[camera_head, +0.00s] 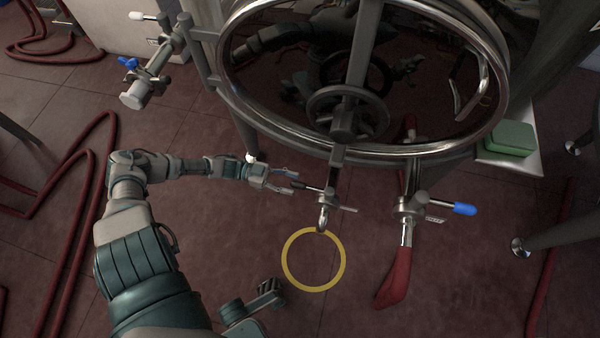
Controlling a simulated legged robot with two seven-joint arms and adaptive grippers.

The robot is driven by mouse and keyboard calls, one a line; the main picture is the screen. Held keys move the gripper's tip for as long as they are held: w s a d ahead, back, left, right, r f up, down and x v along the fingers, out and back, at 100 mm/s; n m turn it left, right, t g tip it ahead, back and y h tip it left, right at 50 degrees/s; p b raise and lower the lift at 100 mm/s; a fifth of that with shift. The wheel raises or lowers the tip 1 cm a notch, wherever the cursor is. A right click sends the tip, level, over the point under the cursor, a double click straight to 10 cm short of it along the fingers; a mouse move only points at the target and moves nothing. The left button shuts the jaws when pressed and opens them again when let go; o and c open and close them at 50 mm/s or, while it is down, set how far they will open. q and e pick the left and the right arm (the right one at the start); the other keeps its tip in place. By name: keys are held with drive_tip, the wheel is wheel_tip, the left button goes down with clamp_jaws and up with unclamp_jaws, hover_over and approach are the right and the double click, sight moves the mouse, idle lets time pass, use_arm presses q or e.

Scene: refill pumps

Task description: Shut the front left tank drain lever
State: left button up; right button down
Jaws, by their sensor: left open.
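A short drain valve (328,198) hangs below the front of the big steel tank (440,150). A thin dark lever (311,188) sticks out from the valve to the left, roughly level. My left gripper (295,184) is open, its two fingers pointing right toward the lever. The lever's tip is at or between the fingertips; I cannot tell whether they touch. My right gripper does not show in the head view.
A yellow ring (313,260) marks the floor below the valve. To the right is another valve with a blue lever (464,209) and a red hose (396,278). A pipe with a blue-handled valve (128,63) is at upper left. Red hoses (75,225) lie left.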

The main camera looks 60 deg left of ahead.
use_arm(q)
drive_tip(key=v, duration=0.8)
drive_tip(key=shift+a, duration=0.2)
drive_tip(key=shift+f, duration=0.15)
